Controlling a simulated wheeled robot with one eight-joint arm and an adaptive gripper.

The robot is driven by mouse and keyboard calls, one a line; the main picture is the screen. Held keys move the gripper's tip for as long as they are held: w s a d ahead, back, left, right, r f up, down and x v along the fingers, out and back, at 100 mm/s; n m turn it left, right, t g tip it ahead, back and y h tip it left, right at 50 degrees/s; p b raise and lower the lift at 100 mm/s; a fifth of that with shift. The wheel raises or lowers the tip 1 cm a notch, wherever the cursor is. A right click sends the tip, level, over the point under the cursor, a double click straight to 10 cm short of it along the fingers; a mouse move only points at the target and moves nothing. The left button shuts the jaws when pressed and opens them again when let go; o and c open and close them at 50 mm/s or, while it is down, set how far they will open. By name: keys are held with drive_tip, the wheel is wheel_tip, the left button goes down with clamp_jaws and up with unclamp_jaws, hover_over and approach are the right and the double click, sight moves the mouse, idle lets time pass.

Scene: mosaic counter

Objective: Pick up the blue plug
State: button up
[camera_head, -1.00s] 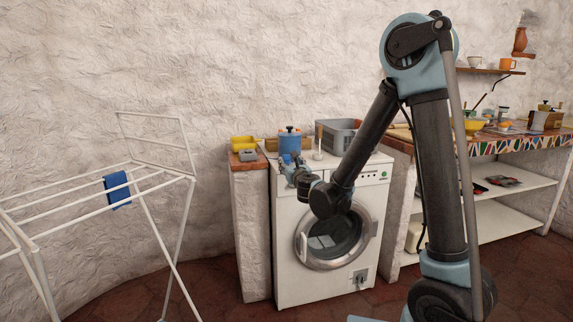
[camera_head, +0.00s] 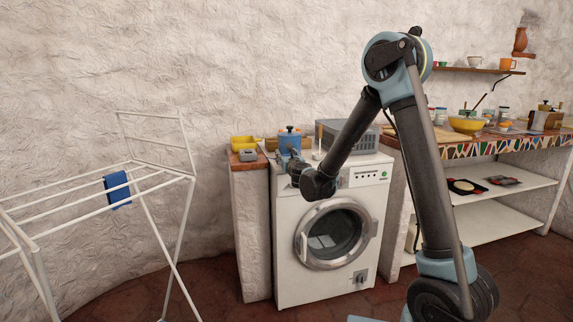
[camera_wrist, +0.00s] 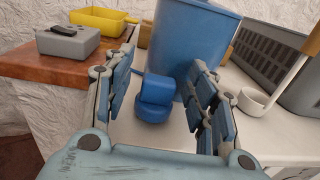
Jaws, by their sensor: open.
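The blue plug (camera_wrist: 154,96) lies on the white top of the washing machine (camera_head: 332,238), just in front of a blue pot (camera_wrist: 196,38). In the wrist view it sits between the two fingers of my gripper (camera_wrist: 163,68). The fingers are spread, with a gap to the plug on each side. In the head view my gripper (camera_head: 292,160) is over the front left of the machine's top, in front of the blue pot (camera_head: 290,140). The plug cannot be made out in the head view.
Left of the machine is a wood-topped ledge with a yellow tray (camera_wrist: 100,20) and a grey box (camera_wrist: 68,41). To the right stand a white round holder (camera_wrist: 257,102) with an upright handle and a grey crate (camera_wrist: 272,62). The blue pot stands close behind the plug.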

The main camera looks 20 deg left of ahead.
drive_tip(key=c, duration=1)
drive_tip(key=shift+o, duration=0.2)
drive_tip(key=shift+r, duration=0.1)
